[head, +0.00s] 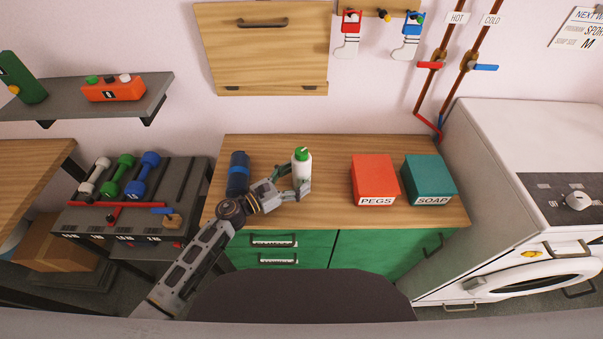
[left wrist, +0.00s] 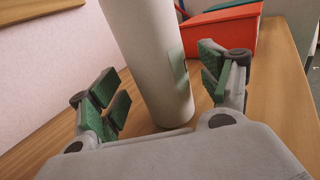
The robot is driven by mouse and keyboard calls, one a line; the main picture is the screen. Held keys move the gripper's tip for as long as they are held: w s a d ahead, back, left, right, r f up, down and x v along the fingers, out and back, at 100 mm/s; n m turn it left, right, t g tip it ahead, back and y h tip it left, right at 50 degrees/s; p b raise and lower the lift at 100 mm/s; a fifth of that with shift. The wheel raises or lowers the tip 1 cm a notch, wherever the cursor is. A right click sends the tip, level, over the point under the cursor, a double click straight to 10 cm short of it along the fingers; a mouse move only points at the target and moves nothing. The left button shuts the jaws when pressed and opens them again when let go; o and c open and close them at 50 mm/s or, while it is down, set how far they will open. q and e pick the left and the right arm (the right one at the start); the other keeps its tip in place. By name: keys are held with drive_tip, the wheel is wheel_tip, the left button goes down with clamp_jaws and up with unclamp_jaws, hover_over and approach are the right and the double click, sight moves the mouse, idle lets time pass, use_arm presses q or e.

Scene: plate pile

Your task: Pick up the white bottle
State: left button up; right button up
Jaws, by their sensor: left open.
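The white bottle (head: 302,172) with a green cap stands upright on the wooden counter top (head: 325,195) in the head view. My left gripper (head: 291,184) reaches in from the left with its fingers around the bottle's sides. In the left wrist view the bottle (left wrist: 150,62) rises between the two open green-padded fingers of the left gripper (left wrist: 160,98). A gap shows between the left fingers and the bottle, and a smaller one on the right. The bottle's base rests on the wood. My right gripper is not in view.
A dark blue cylinder (head: 238,174) stands left of the bottle, close to my left arm. A red PEGS box (head: 374,178) and a teal SOAP box (head: 429,179) stand to the right. The counter between bottle and PEGS box is clear.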

sight(296, 156)
use_arm(q)
drive_tip(key=shift+x, duration=1.25)
drive_tip(key=shift+c, duration=0.4)
drive_tip(key=c, duration=1.5)
drive_tip(key=shift+r, duration=0.15)
drive_tip(key=shift+r+p, duration=1)
drive_tip(key=shift+r, duration=3.9)
